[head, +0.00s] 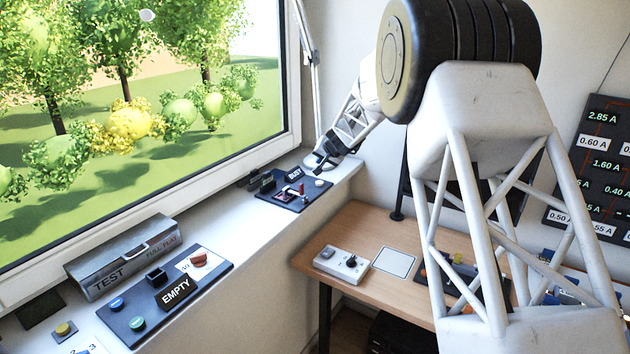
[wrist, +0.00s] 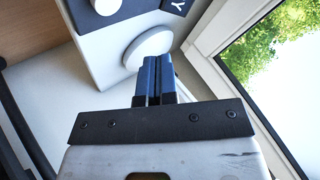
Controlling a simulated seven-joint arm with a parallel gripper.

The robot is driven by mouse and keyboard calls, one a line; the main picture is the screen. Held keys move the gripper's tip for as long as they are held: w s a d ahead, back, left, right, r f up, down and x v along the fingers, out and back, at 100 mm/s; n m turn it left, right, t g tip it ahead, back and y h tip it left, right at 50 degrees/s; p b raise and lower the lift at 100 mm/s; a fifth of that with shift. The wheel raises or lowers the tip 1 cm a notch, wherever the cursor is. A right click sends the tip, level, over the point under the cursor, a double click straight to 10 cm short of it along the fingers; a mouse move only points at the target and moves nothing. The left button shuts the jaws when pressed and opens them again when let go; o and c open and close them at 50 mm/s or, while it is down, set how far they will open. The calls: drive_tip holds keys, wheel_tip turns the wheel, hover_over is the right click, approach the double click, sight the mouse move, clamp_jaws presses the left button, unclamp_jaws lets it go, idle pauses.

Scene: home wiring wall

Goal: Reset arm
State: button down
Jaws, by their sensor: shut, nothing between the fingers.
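My gripper (head: 320,171) is at the far end of the white window sill, beside the panel with the BUSY sign (head: 294,174). In the wrist view my gripper's two dark blue fingers (wrist: 154,80) are together, with nothing seen between them. The fingertips show close to a round white disc (wrist: 148,46) on the sill; I cannot tell whether they touch it. My white lattice arm and its large black joint fill the right middle of the head view and hide part of the desk.
On the near sill stand a grey TEST box (head: 122,262) and a dark panel with an EMPTY sign (head: 177,292). The window (head: 297,110) borders the sill. A wooden desk (head: 345,224) holds a white switch box (head: 341,264). A board of ampere readings (head: 583,150) hangs at right.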

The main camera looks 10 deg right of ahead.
drive_tip(key=shift+s+a+r, duration=0.15)
drive_tip(key=shift+s+r, duration=0.2)
drive_tip(key=shift+s, duration=0.05)
drive_tip(key=s+a+r+n+g, duration=0.15)
drive_tip(key=s+r, duration=0.25)
drive_tip(key=s, duration=0.6)
drive_tip(key=s+a+r+n+g, duration=0.1)
drive_tip(key=s+a+r, duration=0.25)
drive_tip(key=s, duration=0.75)
drive_tip(key=s+a+r+n+g, duration=0.15)
drive_tip(key=s+r, duration=0.25)
drive_tip(key=s, duration=0.6)
drive_tip(key=s+f+g+h, duration=0.1)
drive_tip(key=s+f, duration=0.1)
drive_tip(key=s, duration=1.5)
drive_tip(key=s+f+g+h, duration=0.1)
drive_tip(key=s+f+h, duration=0.1)
drive_tip(key=s, duration=1.6)
drive_tip(key=shift+s+f+n, duration=0.15)
drive_tip(key=shift+f+n, duration=0.15)
drive_tip(key=shift+f, duration=0.1)
